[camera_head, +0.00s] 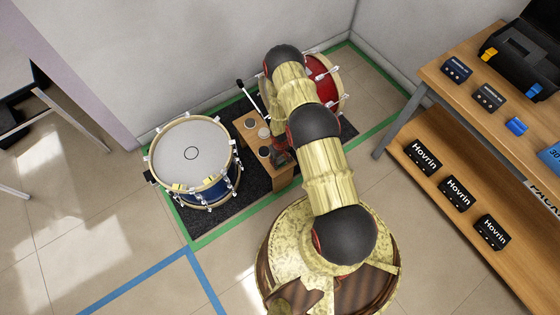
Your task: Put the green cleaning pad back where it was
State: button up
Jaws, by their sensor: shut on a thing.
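My gripper (281,156) shows only in part, as a dark and reddish shape beside my arm, over the right side of a small wooden box (284,178). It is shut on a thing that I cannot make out. I cannot pick out a green cleaning pad anywhere in the view. Several small round discs, a pale one (250,122) among them, sit on top of the box to the left of my gripper. My arm hides part of the box and the floor behind it.
A blue drum (192,155) stands left of the box, and a red drum (329,84) behind my arm, both on a dark mat (215,222) edged with green tape. A wooden shelf unit (452,97) with black boxes stands at the right. Tiled floor at front left is clear.

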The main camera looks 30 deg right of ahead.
jog(key=o, duration=1)
jog(key=shift+f, duration=0.1)
